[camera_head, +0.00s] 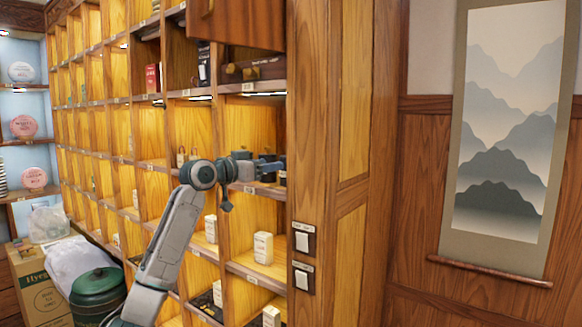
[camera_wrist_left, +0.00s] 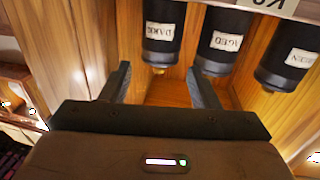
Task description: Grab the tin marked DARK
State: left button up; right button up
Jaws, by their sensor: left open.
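In the left wrist view, which shows the labels upside down, three black tins stand side by side in a wooden cubby. The tin marked DARK (camera_wrist_left: 165,52) is the leftmost in that picture. The tin marked AGED (camera_wrist_left: 224,40) is in the middle, and a third tin (camera_wrist_left: 287,68) with a hard-to-read label is at right. My left gripper (camera_wrist_left: 158,70) is open and empty, its two fingers apart. The DARK tin lines up with the gap, beyond the fingertips. In the head view my left gripper (camera_head: 270,168) reaches into a right-hand cubby and hides most of its contents. My right gripper is not in view.
The tall wooden shelf wall has many cubbies; a white box (camera_head: 263,247) stands in the one below. A dark wooden box (camera_head: 255,69) sits in a cubby above. A wooden side panel (camera_head: 335,150) bounds the shelves at right. A green canister (camera_head: 97,292) stands lower left.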

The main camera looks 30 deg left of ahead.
aim_at(285, 164)
pick_arm(q)
jog(key=shift+x, duration=1.05)
jog(key=shift+w+d+p, duration=0.1)
jog(key=shift+w+p, duration=0.25)
jog(key=shift+p, duration=0.05)
jog(key=p+x, duration=0.3)
jog(key=shift+w+f, duration=0.1)
jog(key=shift+w, duration=0.3)
jog(key=shift+w+d+f, duration=0.15)
jog(key=shift+w+f, duration=0.05)
jog(key=shift+w, duration=0.3)
jog(key=shift+s, duration=0.1)
jog(key=c, duration=0.6)
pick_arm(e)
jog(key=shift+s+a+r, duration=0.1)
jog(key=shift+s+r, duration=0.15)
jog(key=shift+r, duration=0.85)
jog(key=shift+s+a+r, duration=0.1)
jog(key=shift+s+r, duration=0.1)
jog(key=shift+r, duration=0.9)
